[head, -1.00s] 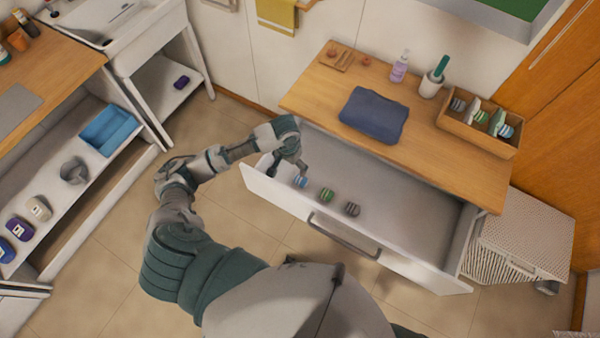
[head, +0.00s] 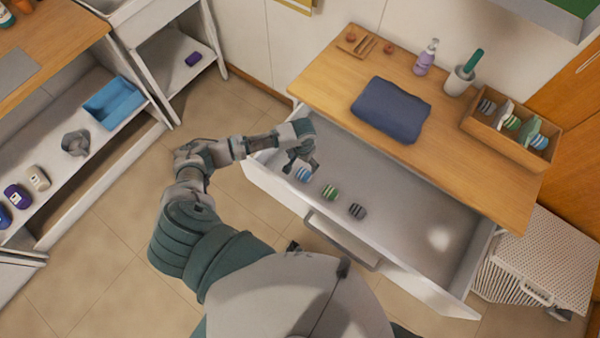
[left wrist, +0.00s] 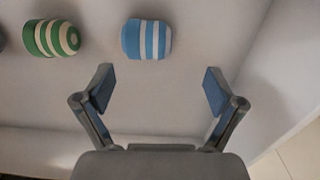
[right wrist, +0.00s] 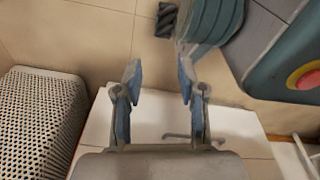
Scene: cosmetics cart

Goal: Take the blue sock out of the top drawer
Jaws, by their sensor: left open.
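The top drawer (head: 400,212) is pulled open. The blue-and-white striped sock (head: 303,174), rolled up, lies on its floor toward the left end. It also shows in the left wrist view (left wrist: 147,39). My left gripper (head: 303,164) is over the drawer by the blue sock. In the left wrist view its fingers (left wrist: 158,88) are open and empty, with the sock just beyond the tips and apart from them. My right gripper (right wrist: 160,76) shows only in its wrist view, open with nothing between its fingers.
A green striped sock (head: 330,192) and a dark grey sock (head: 357,211) lie beside the blue one. The drawer's right part is empty. Above it, the wooden top (head: 440,155) holds a folded blue cloth (head: 391,108) and a sock box (head: 500,140). A white hamper (head: 540,255) stands right.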

